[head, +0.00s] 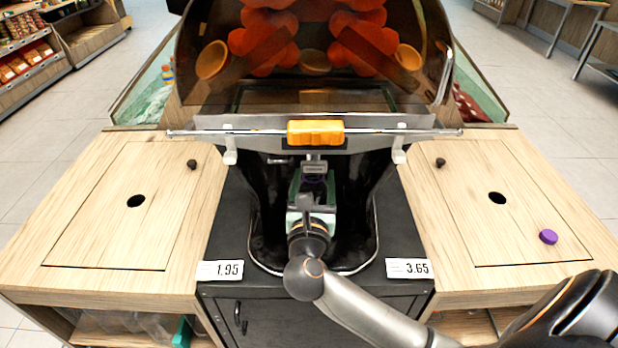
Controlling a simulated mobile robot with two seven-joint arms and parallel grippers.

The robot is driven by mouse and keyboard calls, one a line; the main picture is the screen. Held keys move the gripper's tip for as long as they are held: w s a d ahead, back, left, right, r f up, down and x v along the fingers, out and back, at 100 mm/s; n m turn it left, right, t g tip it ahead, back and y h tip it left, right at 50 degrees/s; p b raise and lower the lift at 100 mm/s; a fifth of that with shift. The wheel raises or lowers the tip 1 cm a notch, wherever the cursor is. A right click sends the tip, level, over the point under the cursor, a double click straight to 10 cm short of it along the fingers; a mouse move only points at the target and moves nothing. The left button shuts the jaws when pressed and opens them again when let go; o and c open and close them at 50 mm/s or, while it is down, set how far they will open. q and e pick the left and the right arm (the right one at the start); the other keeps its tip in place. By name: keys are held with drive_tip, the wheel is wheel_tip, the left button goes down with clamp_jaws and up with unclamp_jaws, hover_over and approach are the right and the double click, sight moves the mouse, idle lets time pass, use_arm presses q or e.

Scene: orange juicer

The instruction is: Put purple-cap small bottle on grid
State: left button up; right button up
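My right gripper (313,186) reaches into the dark bay under the juicer, close below the tap (315,162). Its fingers point away from the camera, and my own wrist covers much of them. I cannot tell whether it is open or shut, or whether it holds a bottle. A purple cap (548,237) lies on the right wooden counter; no bottle body can be made out with it. The grid is not clearly visible; the bay floor is dark and partly behind my arm. My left gripper is not in view.
The juicer (315,60) has an orange-handled bar (316,132) across its front above the bay. Wooden counters with round holes stand on the left (95,225) and right (520,215). Price tags (220,271) and (408,268) flank the bay. The left counter is mostly clear.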

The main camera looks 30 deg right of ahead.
drive_tip(key=shift+s+a+f, duration=0.1)
drive_tip(key=shift+a+f, duration=0.05)
drive_tip(key=shift+f, duration=0.55)
drive_tip(key=shift+f, duration=0.2)
drive_tip(key=o, duration=1.5)
drive_tip(key=shift+r, duration=0.1)
drive_tip(key=shift+c, duration=0.2)
